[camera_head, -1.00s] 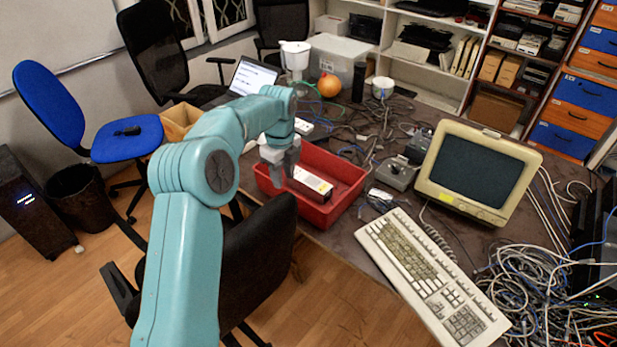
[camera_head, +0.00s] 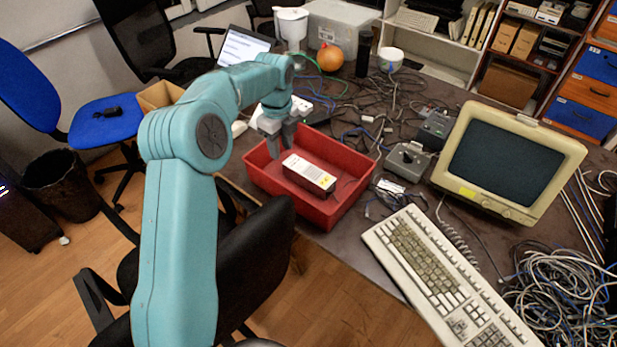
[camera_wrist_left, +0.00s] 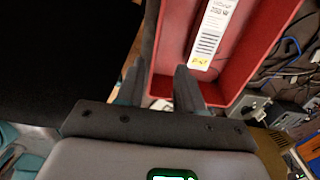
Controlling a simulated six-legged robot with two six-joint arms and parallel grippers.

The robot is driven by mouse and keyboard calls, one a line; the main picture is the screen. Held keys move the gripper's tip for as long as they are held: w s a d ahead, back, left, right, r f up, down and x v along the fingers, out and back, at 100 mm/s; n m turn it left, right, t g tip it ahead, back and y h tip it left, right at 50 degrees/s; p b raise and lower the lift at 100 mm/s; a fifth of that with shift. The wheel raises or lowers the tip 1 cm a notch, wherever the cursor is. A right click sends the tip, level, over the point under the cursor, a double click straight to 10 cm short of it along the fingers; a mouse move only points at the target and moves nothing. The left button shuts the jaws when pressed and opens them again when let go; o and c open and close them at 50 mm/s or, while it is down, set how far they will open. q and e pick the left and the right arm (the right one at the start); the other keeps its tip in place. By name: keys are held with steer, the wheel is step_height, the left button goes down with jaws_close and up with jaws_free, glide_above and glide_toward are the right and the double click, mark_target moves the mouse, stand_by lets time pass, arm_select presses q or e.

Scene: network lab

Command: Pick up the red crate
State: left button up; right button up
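The red crate (camera_head: 333,210) is an open rectangular bin on the dark table, near its left edge. A white and dark box (camera_head: 309,172) lies inside it. My left gripper (camera_head: 281,150) is at the crate's far left rim, fingers pointing down, empty. In the left wrist view the gripper (camera_wrist_left: 161,68) has its two grey fingers spread apart. The crate wall (camera_wrist_left: 255,80) and the box (camera_wrist_left: 210,35) show beyond them, and a crate edge appears between the fingers. I cannot tell whether a finger touches the rim. My right gripper is not in view.
A beige monitor (camera_head: 510,163), a keyboard (camera_head: 440,275) and a grey joystick box (camera_head: 407,160) stand right of the crate among cables. A black chair (camera_head: 255,255) is close in front. An orange ball (camera_head: 330,57) and a white mug (camera_head: 391,60) are at the back.

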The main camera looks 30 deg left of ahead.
arm_select(q)
step_height(320, 180, down, 4)
steer(key=a+b, duration=0.1)
steer(key=b, duration=0.1)
glide_above(284, 193)
step_height(284, 193, down, 11)
steer(key=shift+r, duration=0.15)
steer(key=shift+a+f+p, duration=0.1)
steer(key=shift+f+p, duration=0.25)
step_height(284, 193, down, 4)
steer(key=shift+f+p, duration=0.2)
steer(key=shift+p, duration=0.6)
steer(key=shift+w+a+f, duration=0.1)
steer(key=shift+f, duration=0.2)
steer(key=shift+r, duration=0.1)
steer(key=c, duration=0.4)
jaws_close()
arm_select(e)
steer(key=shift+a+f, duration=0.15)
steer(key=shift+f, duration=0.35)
